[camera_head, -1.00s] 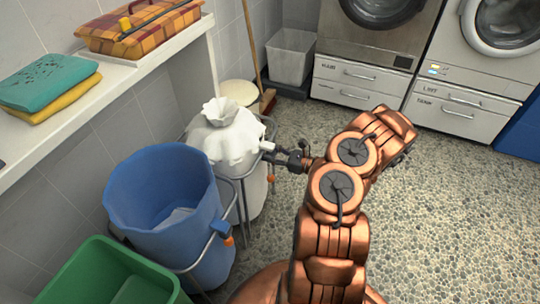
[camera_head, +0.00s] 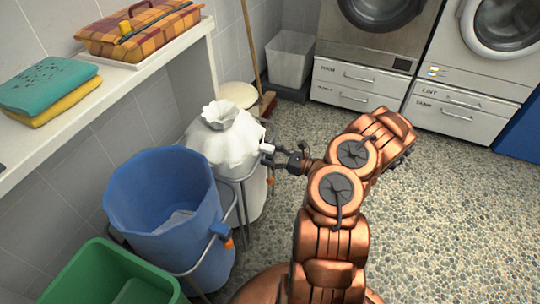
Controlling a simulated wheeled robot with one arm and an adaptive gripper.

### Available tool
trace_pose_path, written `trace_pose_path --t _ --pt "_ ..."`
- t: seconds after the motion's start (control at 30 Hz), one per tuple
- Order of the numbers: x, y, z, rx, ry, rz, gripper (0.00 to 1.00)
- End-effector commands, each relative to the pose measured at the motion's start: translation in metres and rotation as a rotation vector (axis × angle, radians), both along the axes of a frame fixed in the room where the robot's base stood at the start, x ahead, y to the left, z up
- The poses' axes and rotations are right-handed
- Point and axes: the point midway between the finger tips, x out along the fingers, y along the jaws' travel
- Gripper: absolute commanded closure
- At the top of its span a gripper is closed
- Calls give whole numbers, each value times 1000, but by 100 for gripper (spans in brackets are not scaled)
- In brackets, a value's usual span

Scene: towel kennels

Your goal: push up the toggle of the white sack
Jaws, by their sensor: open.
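The white sack (camera_head: 228,145) stands in a metal frame by the left wall, its gathered neck pointing up and loose cloth draped around its top. A small white piece (camera_head: 266,148) sticks out at the sack's right edge; I cannot tell if it is the toggle. A small orange part (camera_head: 270,181) shows lower on that side. My gripper (camera_head: 277,155) is open, at the sack's right side, close to the white piece. I cannot tell whether they touch.
A blue bin (camera_head: 160,200) and a green bin (camera_head: 105,275) stand in front of the sack. A shelf (camera_head: 150,70) with folded towels and a checked bundle runs along the left wall. A broom (camera_head: 253,60) and grey bin (camera_head: 290,60) stand behind. Pebbled floor to the right is clear.

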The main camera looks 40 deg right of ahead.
Motion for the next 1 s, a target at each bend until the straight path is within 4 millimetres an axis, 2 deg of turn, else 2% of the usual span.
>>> trace_pose_path --t 0.27,1.0 --pt "-17 -11 0 1 -1 -3 33" --pt "-95 -58 0 -1 0 -2 33"
